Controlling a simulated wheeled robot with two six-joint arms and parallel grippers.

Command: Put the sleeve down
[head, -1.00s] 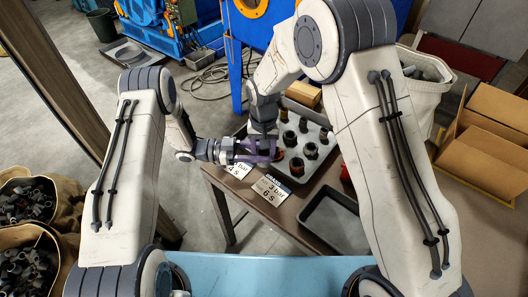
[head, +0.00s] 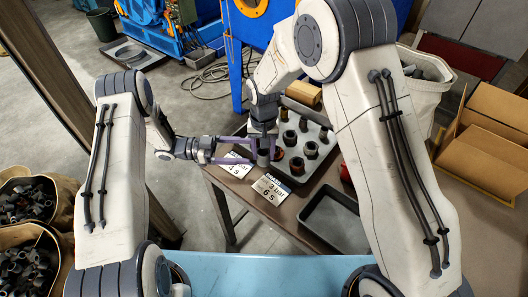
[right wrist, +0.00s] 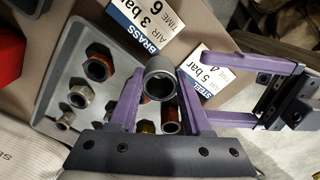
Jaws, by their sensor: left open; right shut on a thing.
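A grey hollow sleeve (right wrist: 158,84) is held upright between the purple fingers of my right gripper (right wrist: 158,100); its open end faces the right wrist camera. In the head view the sleeve (head: 263,158) shows below my right gripper (head: 264,142), above the table near the tray's left edge. My left gripper (head: 248,150) is open and empty. Its two spread fingers point right towards the sleeve, one farther and one nearer; I cannot tell whether they touch it. My left gripper also shows at the right of the right wrist view (right wrist: 215,88).
A grey tray (head: 325,166) with several dark and coppery fittings stands on the brown table (head: 291,212). A steel card (head: 236,166) and a brass card (head: 271,188) lie before it. An empty dark tray (head: 335,222) is nearer. Cardboard boxes (head: 490,130) are right.

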